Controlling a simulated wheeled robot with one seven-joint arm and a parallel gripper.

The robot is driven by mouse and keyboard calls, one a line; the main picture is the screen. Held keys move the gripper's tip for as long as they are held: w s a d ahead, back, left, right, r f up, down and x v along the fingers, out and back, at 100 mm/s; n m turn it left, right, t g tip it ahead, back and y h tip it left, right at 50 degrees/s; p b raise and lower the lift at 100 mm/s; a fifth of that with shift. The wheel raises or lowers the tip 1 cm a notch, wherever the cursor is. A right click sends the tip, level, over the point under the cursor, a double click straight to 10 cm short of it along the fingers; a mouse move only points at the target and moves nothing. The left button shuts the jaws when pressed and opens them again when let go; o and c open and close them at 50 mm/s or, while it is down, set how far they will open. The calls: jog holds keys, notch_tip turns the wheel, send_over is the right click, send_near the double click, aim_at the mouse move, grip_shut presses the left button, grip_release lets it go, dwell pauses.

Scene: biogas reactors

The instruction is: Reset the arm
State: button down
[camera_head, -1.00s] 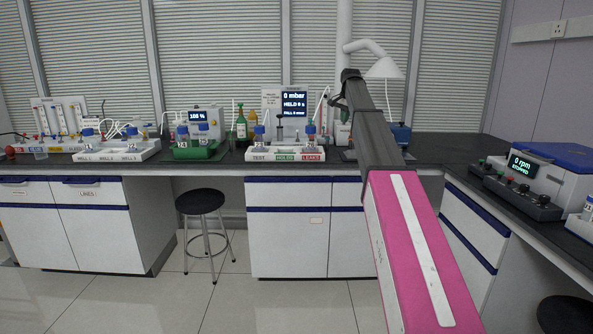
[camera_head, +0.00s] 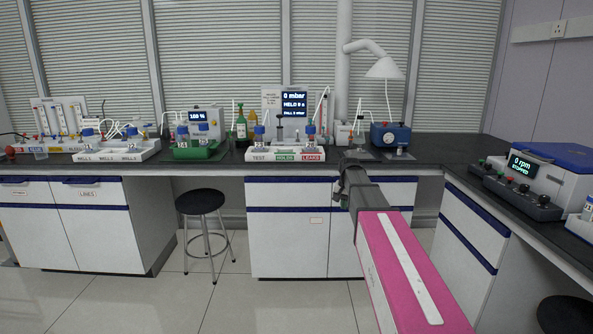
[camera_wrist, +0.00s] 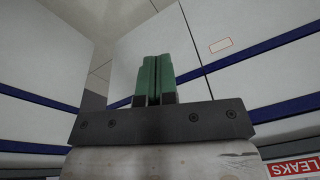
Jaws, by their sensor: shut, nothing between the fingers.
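My gripper's fingers are not clear in the head view. In the wrist view my gripper (camera_wrist: 154,80) shows two green fingers pressed together, with nothing between them. White drawer fronts with blue bands fill the view behind the fingers.
The dark bench (camera_head: 225,163) carries a tray marked TEST, HOLDS and LEAKS (camera_head: 285,155), a green stand (camera_head: 195,151), a white tray (camera_head: 117,151) and a blue device (camera_head: 390,137). A black stool (camera_head: 201,202) stands left of centre. A side bench holds an rpm device (camera_head: 535,168).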

jog(key=s+f+n, duration=0.1)
jog(key=s+f, duration=0.5)
jog(key=s, duration=0.3)
jog(key=s+f+n+g, duration=0.1)
jog(key=s+f, duration=0.5)
jog(key=s, duration=0.4)
jog(key=s+f+n, duration=0.2)
jog(key=s+f, duration=0.5)
jog(key=s, duration=0.3)
jog(key=shift+a+g, duration=0.3)
jog(key=shift+a, duration=0.15)
